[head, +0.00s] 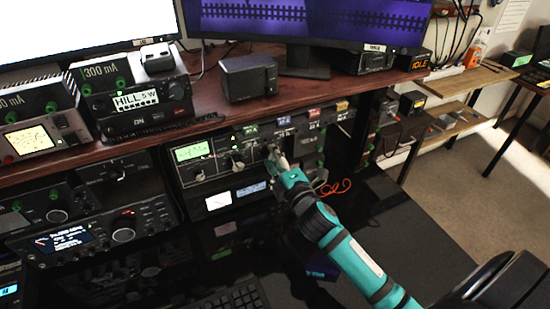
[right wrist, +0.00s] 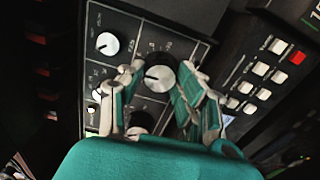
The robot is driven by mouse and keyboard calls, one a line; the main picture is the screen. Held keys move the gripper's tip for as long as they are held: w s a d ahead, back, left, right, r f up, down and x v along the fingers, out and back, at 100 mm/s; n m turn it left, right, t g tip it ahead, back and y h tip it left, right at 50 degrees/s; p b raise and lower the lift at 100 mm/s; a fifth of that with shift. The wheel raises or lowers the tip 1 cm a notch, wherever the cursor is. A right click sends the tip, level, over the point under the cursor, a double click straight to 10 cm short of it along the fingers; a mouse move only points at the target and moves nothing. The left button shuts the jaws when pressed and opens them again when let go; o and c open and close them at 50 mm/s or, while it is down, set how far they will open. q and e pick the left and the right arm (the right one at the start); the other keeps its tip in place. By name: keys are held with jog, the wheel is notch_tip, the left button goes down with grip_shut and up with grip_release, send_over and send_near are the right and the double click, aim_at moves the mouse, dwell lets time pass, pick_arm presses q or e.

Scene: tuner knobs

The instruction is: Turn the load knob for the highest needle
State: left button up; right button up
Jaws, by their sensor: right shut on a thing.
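The tuner (head: 210,172) is a dark panel under the wooden shelf, with a green-lit meter (head: 193,151) at its upper left. The needle's exact position is too small to read. My right gripper (head: 277,159) reaches its front from the lower right. In the right wrist view, its fingers stand on either side of a round, silver-topped knob (right wrist: 159,77) and are shut on it. A dark pointer line shows on the knob. I cannot read its name, so I cannot tell whether it is the load knob. My left gripper is not in view.
A smaller knob (right wrist: 107,43) sits up and left of the gripped one, and another knob (right wrist: 139,124) lies below, partly behind my gripper. A keypad unit (right wrist: 258,80) stands to the right. Below the tuner are lit meters (head: 219,200) and a keyboard (head: 232,299).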

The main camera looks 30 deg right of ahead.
jog(key=shift+c, duration=0.5)
jog(key=shift+m, duration=0.3)
jog(key=shift+m+p, duration=1.1)
jog(key=shift+m, duration=1.5)
jog(key=shift+f, duration=0.1)
jog(key=o, duration=1.1)
jog(key=shift+o, duration=0.2)
